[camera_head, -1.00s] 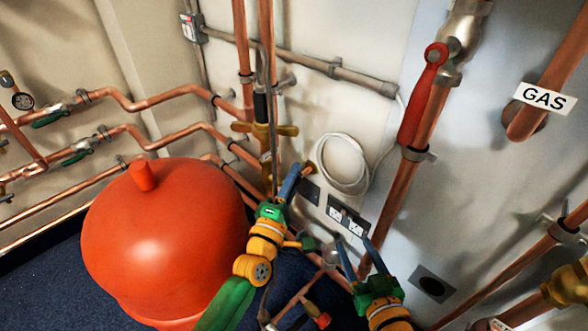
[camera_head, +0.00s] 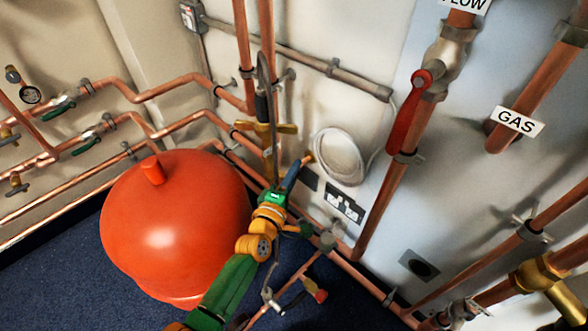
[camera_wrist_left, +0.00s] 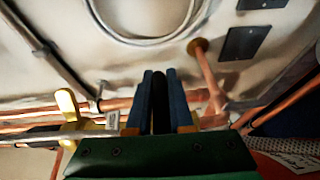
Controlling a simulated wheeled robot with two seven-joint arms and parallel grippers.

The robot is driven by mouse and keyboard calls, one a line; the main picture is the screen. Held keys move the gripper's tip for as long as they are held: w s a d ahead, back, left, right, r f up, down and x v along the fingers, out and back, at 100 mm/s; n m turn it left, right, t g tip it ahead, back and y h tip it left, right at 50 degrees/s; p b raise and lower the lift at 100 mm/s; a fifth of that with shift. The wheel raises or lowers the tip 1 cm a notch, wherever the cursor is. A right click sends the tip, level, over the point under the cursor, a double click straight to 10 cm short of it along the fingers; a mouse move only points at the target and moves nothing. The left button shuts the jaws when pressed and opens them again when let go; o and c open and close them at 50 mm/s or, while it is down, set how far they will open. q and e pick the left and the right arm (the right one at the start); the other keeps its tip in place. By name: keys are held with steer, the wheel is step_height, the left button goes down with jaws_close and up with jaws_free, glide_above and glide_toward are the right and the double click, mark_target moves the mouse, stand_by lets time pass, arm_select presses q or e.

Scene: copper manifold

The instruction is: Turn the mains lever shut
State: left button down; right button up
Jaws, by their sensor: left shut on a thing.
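My left gripper (camera_head: 294,170) reaches in low, beside the copper pipes and behind the red vessel. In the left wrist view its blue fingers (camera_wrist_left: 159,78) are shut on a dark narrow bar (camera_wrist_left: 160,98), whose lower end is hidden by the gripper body. I cannot tell for sure that this bar is the mains lever; no label on it is readable. A brass valve (camera_head: 285,128) sits on the upright pipes just above my gripper, and brass also shows at left in the wrist view (camera_wrist_left: 69,108). My right gripper is out of view.
The red vessel (camera_head: 175,225) stands close to the left of my arm. A red lever (camera_head: 404,118) lies along the flow pipe. A white cable coil (camera_head: 319,150) hangs on the wall beyond my gripper. Copper pipes (camera_head: 372,205) crowd the right; carpet (camera_head: 95,270) is clear at left.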

arm_select(q)
steer(key=shift+w+r, duration=0.1)
steer(key=shift+r, duration=0.15)
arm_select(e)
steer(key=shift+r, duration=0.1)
arm_select(q)
steer(key=c, duration=0.9)
jaws_free()
steer(key=shift+o, duration=0.3)
steer(key=shift+f, duration=0.15)
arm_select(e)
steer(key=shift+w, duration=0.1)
arm_select(q)
steer(key=p+v, duration=0.2)
steer(key=v, duration=0.5)
steer(key=shift+p, duration=0.4)
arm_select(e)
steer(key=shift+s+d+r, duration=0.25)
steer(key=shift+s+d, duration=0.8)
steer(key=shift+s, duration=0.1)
